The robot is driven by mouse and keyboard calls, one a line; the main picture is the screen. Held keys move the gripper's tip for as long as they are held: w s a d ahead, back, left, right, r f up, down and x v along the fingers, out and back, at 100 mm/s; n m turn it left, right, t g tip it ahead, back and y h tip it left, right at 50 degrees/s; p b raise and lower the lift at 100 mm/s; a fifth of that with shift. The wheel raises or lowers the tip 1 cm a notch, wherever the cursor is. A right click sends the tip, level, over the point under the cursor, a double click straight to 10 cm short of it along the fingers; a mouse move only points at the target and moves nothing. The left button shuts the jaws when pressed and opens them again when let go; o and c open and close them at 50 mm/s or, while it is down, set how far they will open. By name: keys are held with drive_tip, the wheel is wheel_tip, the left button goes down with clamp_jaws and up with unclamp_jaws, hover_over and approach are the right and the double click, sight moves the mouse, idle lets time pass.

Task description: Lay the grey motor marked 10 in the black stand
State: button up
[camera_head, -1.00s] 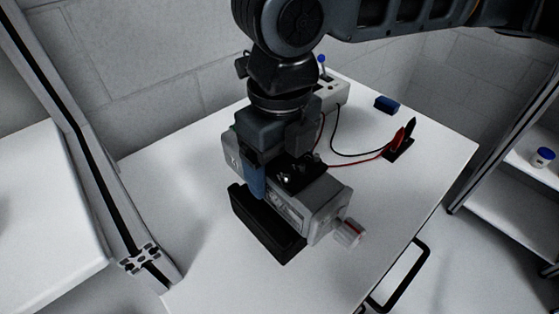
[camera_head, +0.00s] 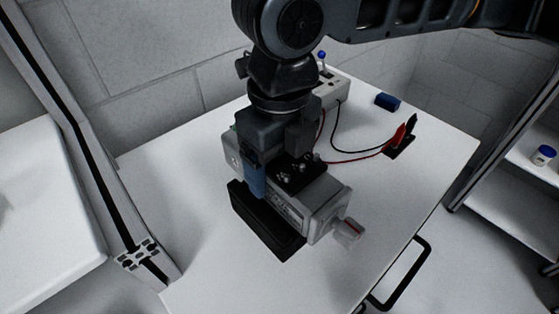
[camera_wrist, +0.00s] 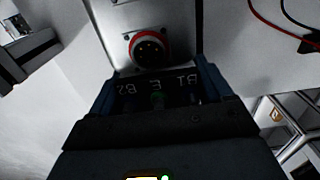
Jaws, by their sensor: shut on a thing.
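The grey motor (camera_head: 318,203) is in my gripper (camera_head: 268,182), which is shut on it from above. The motor lies on its side, with its shaft end toward the lower right. The black stand (camera_head: 262,222) is on the white table, just in front of and below the motor in the head view. I cannot tell whether the motor touches the stand. The number 10 cannot be read.
Red and black leads run from a light box (camera_head: 332,90) to a dark clip holder (camera_head: 400,150) at the right. A small blue block (camera_head: 387,101) lies at the back. The table's front left is clear. A shelf with a blue-lidded jar (camera_head: 543,156) stands at right.

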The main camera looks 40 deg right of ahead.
drive_tip(key=shift+f+b, duration=0.65)
drive_tip(key=shift+f, duration=0.25)
idle(0.3)
drive_tip(key=o, duration=1.4)
wheel_tip(320, 180, up, 8)
drive_tip(key=shift+f, duration=0.1)
